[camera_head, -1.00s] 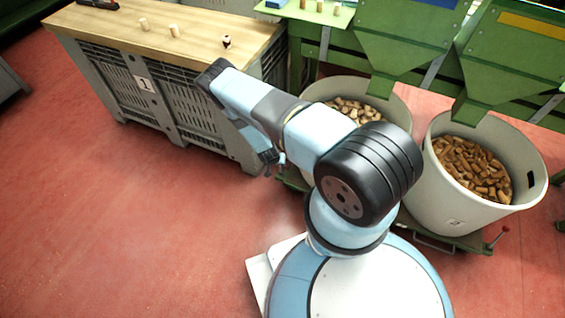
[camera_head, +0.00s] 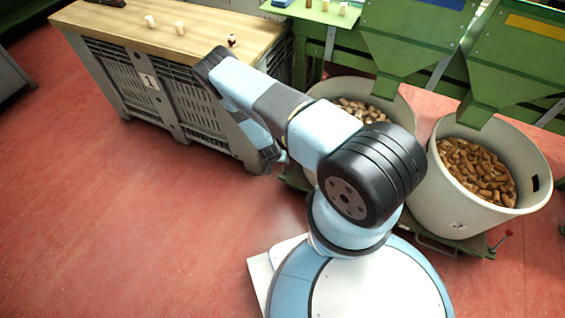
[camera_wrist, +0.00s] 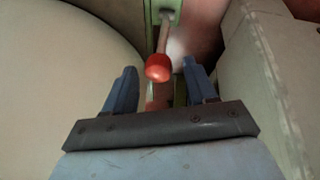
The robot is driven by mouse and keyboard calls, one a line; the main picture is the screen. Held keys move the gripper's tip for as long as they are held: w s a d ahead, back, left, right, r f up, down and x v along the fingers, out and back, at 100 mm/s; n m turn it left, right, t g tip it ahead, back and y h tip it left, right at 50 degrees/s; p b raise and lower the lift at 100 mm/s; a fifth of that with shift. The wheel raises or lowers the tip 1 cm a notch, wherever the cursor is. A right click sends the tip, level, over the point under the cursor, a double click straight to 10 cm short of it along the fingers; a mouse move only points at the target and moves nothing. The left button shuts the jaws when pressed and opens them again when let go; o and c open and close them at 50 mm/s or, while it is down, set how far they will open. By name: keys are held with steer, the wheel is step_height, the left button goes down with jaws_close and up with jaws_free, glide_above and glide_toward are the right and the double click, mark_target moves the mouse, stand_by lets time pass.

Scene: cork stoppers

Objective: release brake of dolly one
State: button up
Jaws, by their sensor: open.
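In the wrist view a brake lever with a red knob (camera_wrist: 158,67) rises from a green dolly frame (camera_wrist: 165,8). My gripper (camera_wrist: 159,80) is open, its two blue fingers on either side of the knob in the picture. I cannot tell whether they touch it or how far off it is. In the head view the left bin's green dolly (camera_head: 297,178) shows at its edge; my arm hides its lever. The right bin's dolly (camera_head: 470,243) has its own lever with a red knob (camera_head: 508,233).
A pale bin (camera_wrist: 60,60) fills the wrist view's left, a grey wall (camera_wrist: 265,85) its right. The left bin (camera_head: 400,108) and right bin (camera_head: 440,195) hold corks. A crate marked 1 (camera_head: 180,135) bears a wooden top (camera_head: 110,22). Red floor (camera_head: 120,220) is clear at left.

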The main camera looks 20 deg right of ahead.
steer(key=v, duration=1)
